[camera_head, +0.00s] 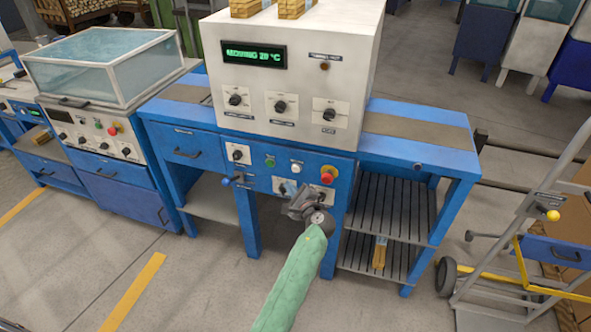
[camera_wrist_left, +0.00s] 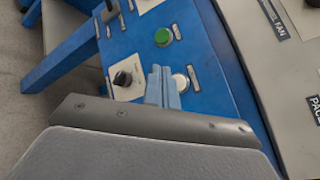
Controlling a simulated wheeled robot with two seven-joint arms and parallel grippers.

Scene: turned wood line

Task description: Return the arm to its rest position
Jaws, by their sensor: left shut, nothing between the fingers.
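My left arm (camera_head: 297,275), in a green sleeve, reaches up from the bottom of the head view to the front of the blue machine. My left gripper (camera_head: 288,188) is shut and empty, just below the white button (camera_head: 295,168) on the blue control panel. In the left wrist view the closed fingertips (camera_wrist_left: 163,75) are beside the white button (camera_wrist_left: 181,82) and partly cover it. I cannot tell whether they touch the panel. The green button (camera_wrist_left: 163,37) and a black knob (camera_wrist_left: 122,79) are close by. My right gripper is not in view.
A red stop button (camera_head: 328,175) and a blue-handled lever (camera_head: 231,180) flank the gripper. The white cabinet (camera_head: 300,60) above has a lit display (camera_head: 253,56). A slatted shelf (camera_head: 388,220) is right of the arm. A hand truck (camera_head: 520,235) stands farther right. Floor at left is open.

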